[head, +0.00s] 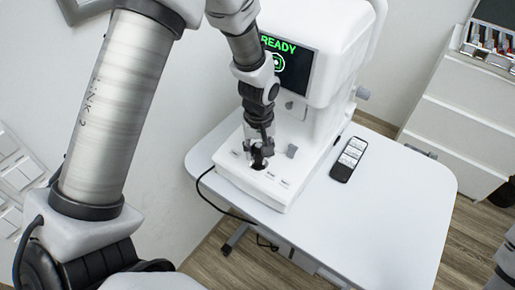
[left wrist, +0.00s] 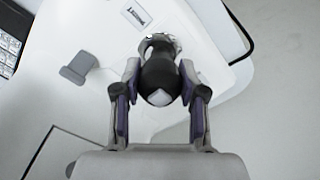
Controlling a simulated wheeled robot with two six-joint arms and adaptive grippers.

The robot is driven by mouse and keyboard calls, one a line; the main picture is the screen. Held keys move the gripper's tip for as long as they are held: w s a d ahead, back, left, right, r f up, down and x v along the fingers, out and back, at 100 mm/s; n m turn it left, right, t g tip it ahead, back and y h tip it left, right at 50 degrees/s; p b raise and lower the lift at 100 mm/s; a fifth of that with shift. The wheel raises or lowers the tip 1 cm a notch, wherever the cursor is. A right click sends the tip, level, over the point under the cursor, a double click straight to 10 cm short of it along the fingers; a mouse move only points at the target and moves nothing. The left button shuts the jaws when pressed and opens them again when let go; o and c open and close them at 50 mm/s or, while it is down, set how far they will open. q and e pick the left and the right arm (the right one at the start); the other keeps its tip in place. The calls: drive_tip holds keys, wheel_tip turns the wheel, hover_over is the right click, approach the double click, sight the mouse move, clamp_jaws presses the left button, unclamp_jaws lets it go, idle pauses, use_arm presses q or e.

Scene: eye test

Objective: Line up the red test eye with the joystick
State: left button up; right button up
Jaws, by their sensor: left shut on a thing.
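The white eye-test machine (head: 345,35) stands on a white table. Its screen (head: 297,68) shows green "READY" and a green eye-like symbol; my left arm covers part of the screen. I see no red test eye. My left gripper (head: 259,158) is at the machine's low front base, shut on the joystick. In the left wrist view, the black joystick (left wrist: 160,78) with a pale top patch sits between both fingers of the left gripper (left wrist: 160,92). In the head view the gripper mostly hides the joystick. My right gripper is not in view.
A grey knob (head: 292,151) rises beside the joystick. A black remote-like device (head: 348,160) with pale buttons lies right of the machine. A black cable (head: 222,205) hangs over the table's left edge. The table's front right (head: 390,220) is clear. White drawers (head: 462,125) stand behind.

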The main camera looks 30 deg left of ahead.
use_arm(q)
drive_tip(key=o, duration=1.2)
drive_tip(key=shift+f, duration=0.1)
